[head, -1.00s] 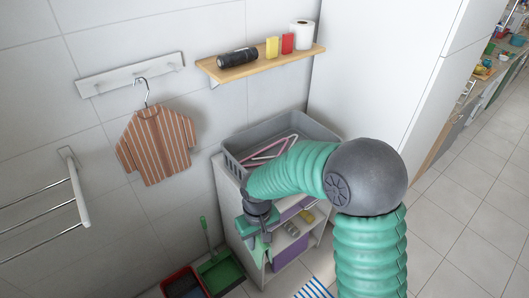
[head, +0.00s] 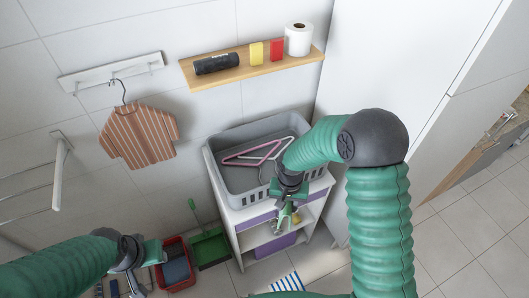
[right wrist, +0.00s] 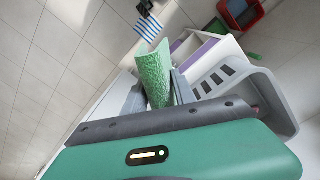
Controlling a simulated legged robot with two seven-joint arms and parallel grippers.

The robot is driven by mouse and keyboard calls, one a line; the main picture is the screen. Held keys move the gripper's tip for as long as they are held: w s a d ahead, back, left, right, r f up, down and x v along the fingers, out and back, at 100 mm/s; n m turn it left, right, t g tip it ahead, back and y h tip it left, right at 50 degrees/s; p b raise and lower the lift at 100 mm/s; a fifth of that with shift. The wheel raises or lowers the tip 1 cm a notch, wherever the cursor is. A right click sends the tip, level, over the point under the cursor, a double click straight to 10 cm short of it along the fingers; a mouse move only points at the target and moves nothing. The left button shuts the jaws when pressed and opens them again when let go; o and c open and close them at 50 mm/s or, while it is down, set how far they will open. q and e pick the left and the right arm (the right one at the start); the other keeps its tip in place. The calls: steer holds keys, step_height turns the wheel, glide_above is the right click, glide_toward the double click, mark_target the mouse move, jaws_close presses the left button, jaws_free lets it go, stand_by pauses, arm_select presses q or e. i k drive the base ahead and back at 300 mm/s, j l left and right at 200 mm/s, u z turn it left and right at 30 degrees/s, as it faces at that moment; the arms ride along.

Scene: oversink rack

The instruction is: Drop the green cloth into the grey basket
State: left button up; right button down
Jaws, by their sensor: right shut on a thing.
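The green cloth (right wrist: 153,75) is clamped between the fingers of my right gripper and sticks out past them in the right wrist view. In the head view my right gripper (head: 287,207) is just in front of the basket's near side, and the cloth is mostly hidden there.
The white shelf unit (head: 240,240) holds purple boxes. A green dustpan (head: 209,248) and a red bin (head: 177,270) stand on the floor to its left. A wooden wall shelf (head: 235,74) hangs above the basket. A tall white cabinet (head: 390,70) closes off the right side.

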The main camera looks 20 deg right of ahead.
mark_target(272, 172)
steer(key=i, duration=1)
